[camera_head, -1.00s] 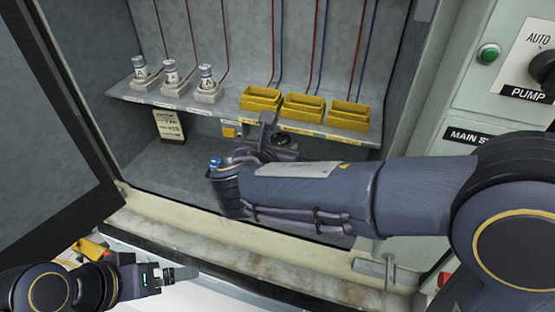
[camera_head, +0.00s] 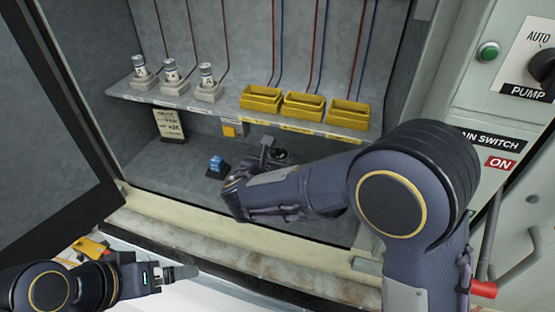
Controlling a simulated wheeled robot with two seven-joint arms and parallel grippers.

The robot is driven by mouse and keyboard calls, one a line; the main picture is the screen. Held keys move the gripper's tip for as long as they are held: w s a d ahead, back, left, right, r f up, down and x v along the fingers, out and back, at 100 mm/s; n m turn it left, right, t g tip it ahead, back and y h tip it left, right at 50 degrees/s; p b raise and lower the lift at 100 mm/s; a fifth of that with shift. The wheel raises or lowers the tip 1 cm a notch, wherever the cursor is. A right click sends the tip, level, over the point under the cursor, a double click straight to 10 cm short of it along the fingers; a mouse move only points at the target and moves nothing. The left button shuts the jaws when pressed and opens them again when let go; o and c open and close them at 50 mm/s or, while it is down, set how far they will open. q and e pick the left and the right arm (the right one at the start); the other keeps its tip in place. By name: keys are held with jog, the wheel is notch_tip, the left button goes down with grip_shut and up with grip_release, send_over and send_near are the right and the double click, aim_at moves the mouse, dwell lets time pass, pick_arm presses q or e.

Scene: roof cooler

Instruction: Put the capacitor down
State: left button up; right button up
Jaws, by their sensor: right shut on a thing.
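My right arm reaches into the open cabinet from the right. Its gripper (camera_head: 267,152) is below the shelf, near the back wall, and mostly hidden behind my wrist and forearm. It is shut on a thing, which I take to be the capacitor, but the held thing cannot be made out. Three yellow bins (camera_head: 303,106) sit on the shelf above this gripper and look empty. My left gripper (camera_head: 182,272) is outside the cabinet at the lower left, away from everything on the shelf. It is seen from the side, so its opening cannot be judged.
A small blue part (camera_head: 217,165) with a dark base stands on the cabinet floor (camera_head: 165,180). An open door (camera_head: 50,130) bounds the left, a switch panel (camera_head: 490,100) the right.

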jog(key=shift+f, duration=0.15)
jog(key=o, duration=1.2)
jog(key=shift+r, duration=0.35)
jog(key=v, duration=1.2)
jog(key=shift+f+b, duration=0.15)
jog(key=shift+b, duration=0.2)
